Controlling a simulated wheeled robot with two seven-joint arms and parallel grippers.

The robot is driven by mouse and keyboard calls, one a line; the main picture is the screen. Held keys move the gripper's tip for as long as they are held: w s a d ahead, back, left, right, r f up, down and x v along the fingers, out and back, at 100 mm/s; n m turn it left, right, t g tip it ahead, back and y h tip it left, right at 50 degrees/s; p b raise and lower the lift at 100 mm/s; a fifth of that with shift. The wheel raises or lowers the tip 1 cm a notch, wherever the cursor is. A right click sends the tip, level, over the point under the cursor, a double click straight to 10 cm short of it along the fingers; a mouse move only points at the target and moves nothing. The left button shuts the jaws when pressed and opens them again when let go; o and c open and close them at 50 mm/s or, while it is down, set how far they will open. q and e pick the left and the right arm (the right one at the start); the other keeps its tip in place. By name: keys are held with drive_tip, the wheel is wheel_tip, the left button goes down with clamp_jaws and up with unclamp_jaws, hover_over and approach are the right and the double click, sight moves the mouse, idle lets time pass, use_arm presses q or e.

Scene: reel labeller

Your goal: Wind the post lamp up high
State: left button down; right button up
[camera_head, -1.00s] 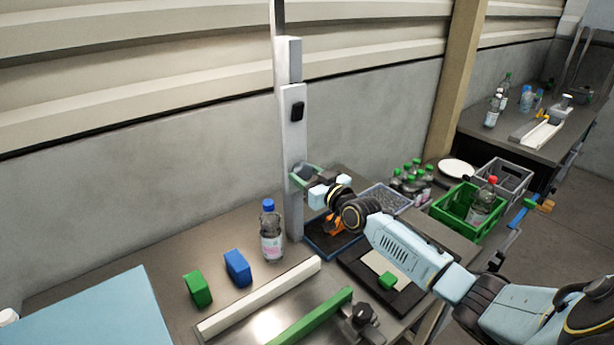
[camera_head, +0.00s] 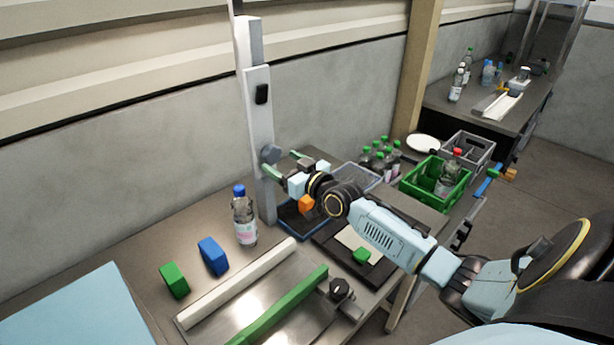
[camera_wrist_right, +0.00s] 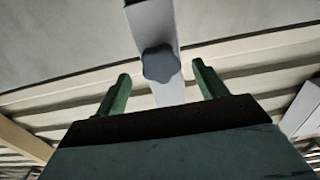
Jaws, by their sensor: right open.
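The grey post (camera_head: 258,130) of the lamp stands upright against the wall side of the bench, with a dark box on its face. Its top runs out of the head view, so the lamp head is not seen. A dark grey round knob (camera_head: 270,154) sits low on the post. My right gripper (camera_head: 284,164) is just right of the knob, with its green fingers apart. In the right wrist view the knob (camera_wrist_right: 160,64) lies between and beyond the two open fingertips (camera_wrist_right: 161,70), touching neither as far as I can see. My left gripper is not in view.
A bottle with a blue cap (camera_head: 244,218) stands left of the post's foot. Green (camera_head: 174,280) and blue (camera_head: 213,256) blocks lie farther left. A blue-rimmed tray (camera_head: 292,226) is below my gripper. A green crate (camera_head: 434,184) and several green-capped bottles stand to the right.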

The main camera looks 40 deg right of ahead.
drive_tip(key=s, duration=1)
drive_tip(key=shift+d, duration=0.4)
